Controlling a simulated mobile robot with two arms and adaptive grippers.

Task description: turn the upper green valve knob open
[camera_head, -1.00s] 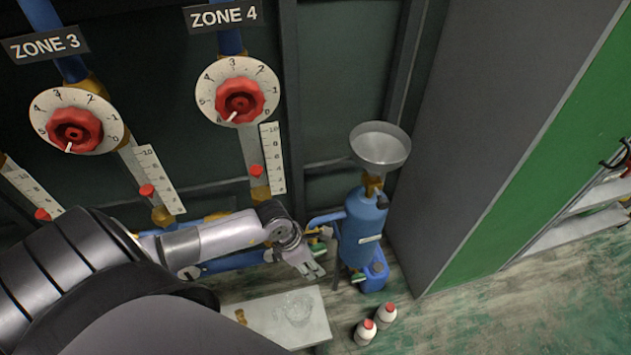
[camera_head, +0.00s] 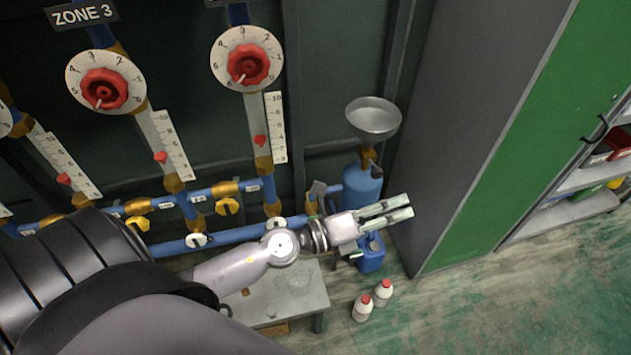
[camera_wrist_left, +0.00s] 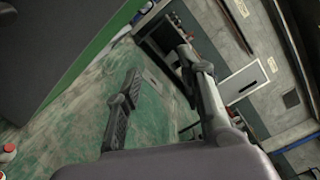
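I cannot make out a green valve knob in either view. The blue tank (camera_head: 361,186) with a metal funnel (camera_head: 373,118) on top stands by the dark wall, and its lower part is partly hidden behind my left gripper. My left gripper (camera_head: 408,212) reaches across in front of the tank, its two fingers pointing right and apart with nothing between them. In the left wrist view, the fingers of the left gripper (camera_wrist_left: 160,72) are also spread and empty, facing the floor and far room. My right gripper is not in view.
Red knobs on dials (camera_head: 104,90) and blue pipes (camera_head: 215,236) line the wall. A low grey table (camera_head: 290,290), a blue jug (camera_head: 371,258) and two white bottles (camera_head: 362,308) stand below. A grey and green cabinet (camera_head: 545,130) rises at the right. Floor (camera_head: 480,310) is clear there.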

